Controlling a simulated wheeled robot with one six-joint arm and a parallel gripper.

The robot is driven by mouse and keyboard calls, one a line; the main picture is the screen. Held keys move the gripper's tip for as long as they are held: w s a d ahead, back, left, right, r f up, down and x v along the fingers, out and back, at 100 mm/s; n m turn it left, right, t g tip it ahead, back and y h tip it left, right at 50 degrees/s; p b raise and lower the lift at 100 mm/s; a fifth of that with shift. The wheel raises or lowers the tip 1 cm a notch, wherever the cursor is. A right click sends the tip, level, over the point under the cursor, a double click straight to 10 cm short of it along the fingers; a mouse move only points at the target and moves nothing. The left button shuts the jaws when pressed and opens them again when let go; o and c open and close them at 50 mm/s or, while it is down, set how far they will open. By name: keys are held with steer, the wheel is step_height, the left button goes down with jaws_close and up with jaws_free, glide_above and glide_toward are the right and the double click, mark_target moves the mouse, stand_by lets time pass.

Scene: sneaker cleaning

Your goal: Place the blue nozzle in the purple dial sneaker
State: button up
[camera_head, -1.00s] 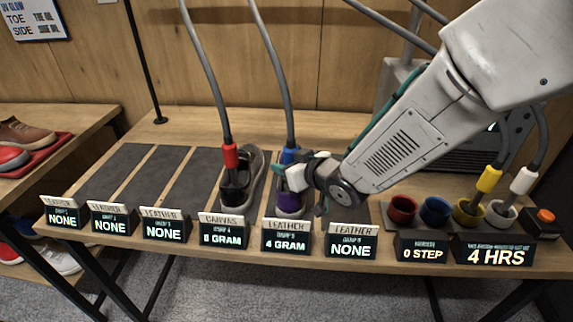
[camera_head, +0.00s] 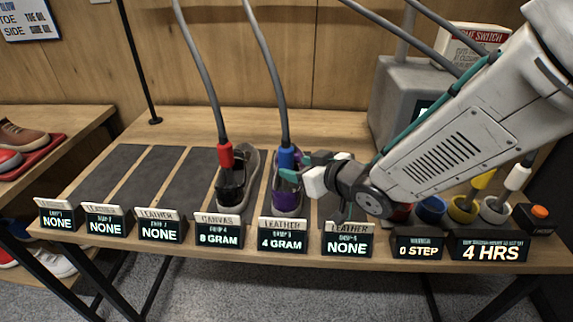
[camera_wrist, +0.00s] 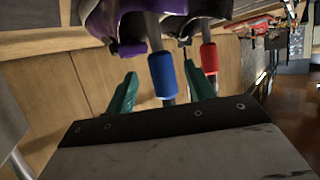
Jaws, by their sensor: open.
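The blue nozzle (camera_head: 286,159) on its grey hose stands upright with its lower end in the opening of the purple dial sneaker (camera_head: 285,200), behind the "4 GRAM" sign. My gripper (camera_head: 290,166) is open just to the right of the nozzle, its fingers reaching toward it. In the wrist view the blue nozzle (camera_wrist: 163,75) shows between the two green fingertips (camera_wrist: 165,82), beyond them, with the purple sneaker (camera_wrist: 148,28) above. The fingers appear clear of the nozzle. The nozzle's tip inside the shoe is hidden.
A red nozzle (camera_head: 226,156) stands in the neighbouring dark sneaker (camera_head: 233,190). Yellow (camera_head: 482,179) and white (camera_head: 517,178) nozzles sit in cups at the right, near an orange button (camera_head: 540,211). A row of signs lines the front edge. The dark pads at left are empty.

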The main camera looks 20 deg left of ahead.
steer(key=d+r+m+h, duration=0.2)
steer(key=d+h, duration=0.1)
steer(key=d, duration=0.6)
steer(key=d+r+m+t+h, duration=0.1)
steer(key=d+r+m+h, duration=0.15)
steer(key=d, duration=0.65)
steer(key=d+r+m+h, duration=0.2)
steer(key=d+r+h, duration=0.15)
steer(key=d, duration=0.55)
steer(key=s+d+m+g+h, duration=0.2)
steer(key=s+d+m+h, duration=0.1)
steer(key=s+d, duration=0.55)
steer(key=s+d+r+m+g, duration=0.1)
steer(key=s+d+g, duration=0.1)
steer(key=s, duration=0.5)
steer(key=s+d+r+m+g, duration=0.1)
steer(key=s+d+g, duration=0.1)
steer(key=s, duration=0.5)
steer(key=shift+s+d+r+g+y, duration=0.15)
steer(key=shift+s+d+g+y, duration=0.15)
steer(key=shift+d+g, duration=0.15)
